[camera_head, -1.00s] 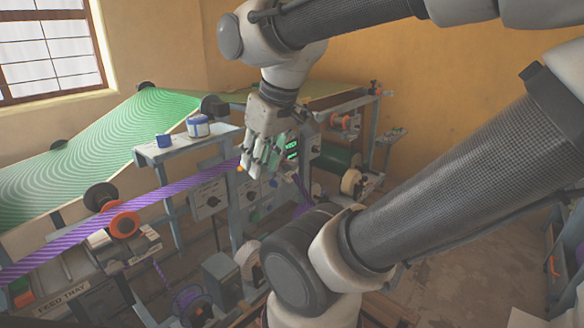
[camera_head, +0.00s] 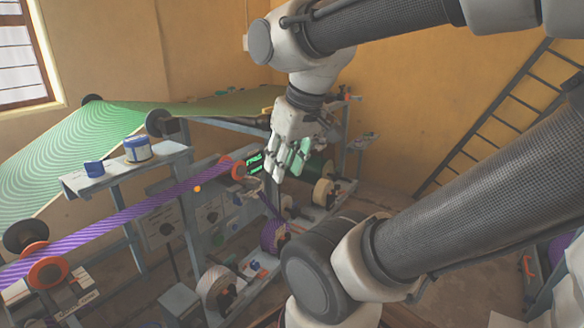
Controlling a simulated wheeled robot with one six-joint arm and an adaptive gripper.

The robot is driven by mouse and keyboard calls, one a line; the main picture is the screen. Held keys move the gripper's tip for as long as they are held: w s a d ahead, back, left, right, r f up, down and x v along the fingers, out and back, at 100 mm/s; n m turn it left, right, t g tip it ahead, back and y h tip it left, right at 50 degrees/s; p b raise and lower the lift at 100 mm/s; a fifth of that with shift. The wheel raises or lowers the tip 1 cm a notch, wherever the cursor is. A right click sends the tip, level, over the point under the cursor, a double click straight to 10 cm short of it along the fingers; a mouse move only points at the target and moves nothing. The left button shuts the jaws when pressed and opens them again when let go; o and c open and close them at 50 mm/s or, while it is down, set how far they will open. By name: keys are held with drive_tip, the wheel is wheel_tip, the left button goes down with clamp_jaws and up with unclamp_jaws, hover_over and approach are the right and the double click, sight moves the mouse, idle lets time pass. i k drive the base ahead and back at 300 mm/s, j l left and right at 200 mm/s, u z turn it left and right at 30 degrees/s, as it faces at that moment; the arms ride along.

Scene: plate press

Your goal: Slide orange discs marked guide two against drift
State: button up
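A purple striped band (camera_head: 140,212) runs diagonally up to the right. A further orange disc (camera_head: 237,169) is at the band's upper end, beside a green-lit display (camera_head: 254,162). I cannot read any guide number on the discs. My gripper (camera_head: 285,172) points down to the right of the display, its green-padded fingers apart with nothing visible between them. It appears clear of the discs. Its far side is hidden.
A grey shelf (camera_head: 120,176) holds a blue-and-white tub (camera_head: 138,149) and a blue block (camera_head: 94,168). A green patterned sheet (camera_head: 75,140) slopes behind. Rollers and spools crowd the frame below my gripper. A ladder (camera_head: 490,120) leans on the right wall.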

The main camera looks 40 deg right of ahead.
sight(253, 184)
drive_tip(key=l+z, duration=0.25)
drive_tip(key=i+l+z, duration=0.25)
drive_tip(key=i+l+u, duration=0.1)
drive_tip(key=l, duration=0.2)
drive_tip(key=i+l+u, duration=0.25)
drive_tip(key=l, duration=0.4)
drive_tip(key=i+l+u, duration=0.15)
drive_tip(key=l, duration=0.2)
